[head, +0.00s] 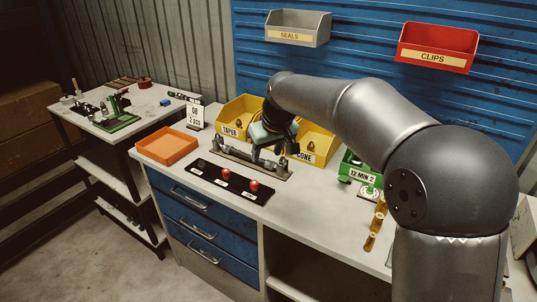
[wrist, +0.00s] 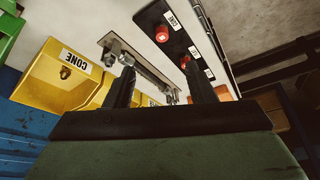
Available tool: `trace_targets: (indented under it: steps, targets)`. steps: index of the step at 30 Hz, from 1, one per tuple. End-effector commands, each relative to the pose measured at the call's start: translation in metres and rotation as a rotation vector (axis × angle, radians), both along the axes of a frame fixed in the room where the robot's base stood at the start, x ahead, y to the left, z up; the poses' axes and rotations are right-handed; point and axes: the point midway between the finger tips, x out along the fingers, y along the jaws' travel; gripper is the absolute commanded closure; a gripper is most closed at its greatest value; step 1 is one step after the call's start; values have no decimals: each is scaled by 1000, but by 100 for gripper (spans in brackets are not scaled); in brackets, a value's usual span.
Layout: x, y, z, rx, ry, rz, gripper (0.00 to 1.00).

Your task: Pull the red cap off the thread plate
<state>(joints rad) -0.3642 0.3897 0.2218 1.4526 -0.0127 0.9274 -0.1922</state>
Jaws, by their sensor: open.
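The black thread plate (head: 230,182) lies near the front edge of the bench, with white labels along it. Two red caps stand on it, one near the middle (head: 226,173) and one towards its right end (head: 254,185). In the wrist view the plate (wrist: 172,48) is beyond my fingers; one red cap (wrist: 162,33) is clear and the other (wrist: 185,62) is partly hidden by a finger. My gripper (wrist: 160,86) is open and empty. In the head view it is behind the plate, above the metal fixture, apart from both caps; its fingertips are hard to make out.
A metal fixture on a brown base (head: 238,162) lies just behind the plate. Yellow bins (head: 240,108) marked TAPER and CONE stand behind it. An orange tray (head: 168,146) is at the left. A green bin (head: 350,170) and brass fittings (head: 375,225) are at the right.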

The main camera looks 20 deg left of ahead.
Motion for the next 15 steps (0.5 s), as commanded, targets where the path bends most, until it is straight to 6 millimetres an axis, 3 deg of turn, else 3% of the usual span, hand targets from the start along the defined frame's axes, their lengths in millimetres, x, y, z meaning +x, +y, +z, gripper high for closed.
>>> trace_targets:
  steps: [5,15]
  targets:
    - [6,10,-12,4,-3,10,50]
    - [23,26,-71,3,0,8,50]
